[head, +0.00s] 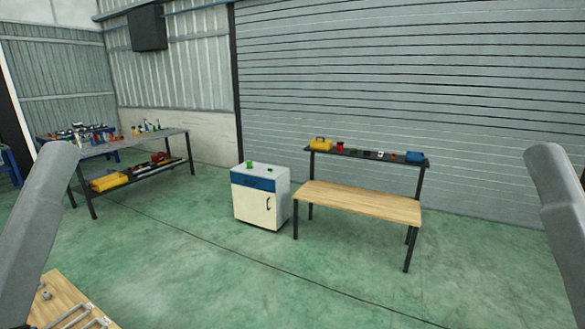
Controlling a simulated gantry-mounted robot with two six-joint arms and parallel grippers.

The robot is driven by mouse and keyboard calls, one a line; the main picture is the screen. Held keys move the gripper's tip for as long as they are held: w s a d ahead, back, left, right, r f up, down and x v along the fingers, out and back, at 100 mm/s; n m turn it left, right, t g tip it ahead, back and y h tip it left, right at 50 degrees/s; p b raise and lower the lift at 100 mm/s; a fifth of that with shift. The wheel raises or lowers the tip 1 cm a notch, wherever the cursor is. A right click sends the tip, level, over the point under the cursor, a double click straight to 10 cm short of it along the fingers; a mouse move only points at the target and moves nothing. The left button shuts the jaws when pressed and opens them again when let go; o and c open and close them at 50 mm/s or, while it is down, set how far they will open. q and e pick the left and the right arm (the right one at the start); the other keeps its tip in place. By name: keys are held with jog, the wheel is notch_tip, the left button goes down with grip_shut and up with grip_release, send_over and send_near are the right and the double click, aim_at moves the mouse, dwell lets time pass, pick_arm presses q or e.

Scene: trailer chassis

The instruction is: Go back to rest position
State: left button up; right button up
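Only grey links of my two arms show, one at the left edge and one at the right edge of the head view. Both links stand upright and well apart from each other. Neither gripper is in the picture, so their fingers and anything they might hold are hidden.
A wooden bench (360,203) with a raised back shelf (370,155) stands ahead. A white cabinet with a blue drawer (256,198) is beside it. A long workbench (130,147) with tools is at left. A wooden surface (62,292) with metal parts is near, lower left. Green floor is clear.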

notch_tip(320, 180, up, 22)
jog(key=p, duration=1.8)
jog(key=shift+p, duration=0.4)
jog(key=shift+f, duration=0.1)
